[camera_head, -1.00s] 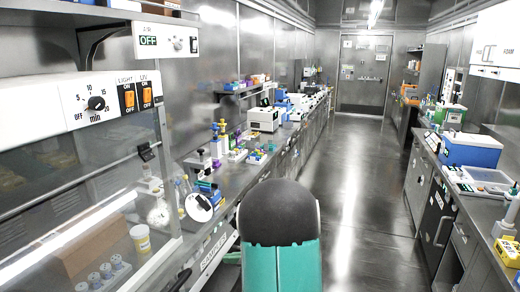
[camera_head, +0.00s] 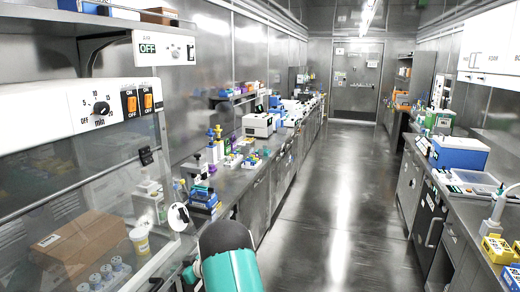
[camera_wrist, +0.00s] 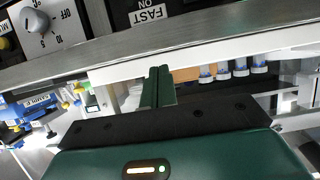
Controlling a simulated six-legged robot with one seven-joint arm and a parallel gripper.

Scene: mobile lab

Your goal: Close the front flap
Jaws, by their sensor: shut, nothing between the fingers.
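The clear front flap (camera_head: 70,165) is on the bench cabinet (camera_head: 60,118) at the left of the head view. A black fitting (camera_head: 146,156) sits near its right end. I cannot tell exactly how far the flap stands open. In the wrist view, my gripper (camera_wrist: 158,87) is shut and empty. It is close to a long white edge strip (camera_wrist: 200,55) of the cabinet and seems to overlap its lower side; contact is unclear. In the head view, my arm shows at bottom centre and my gripper is hidden.
Inside the cabinet are a cardboard box (camera_head: 80,240), a yellow-labelled cup (camera_head: 140,240) and several capped bottles (camera_head: 105,272). Small lab items crowd the left bench beside it. A black dial (camera_head: 101,108) and orange switches are on the cabinet front. The aisle floor (camera_head: 320,200) is clear.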

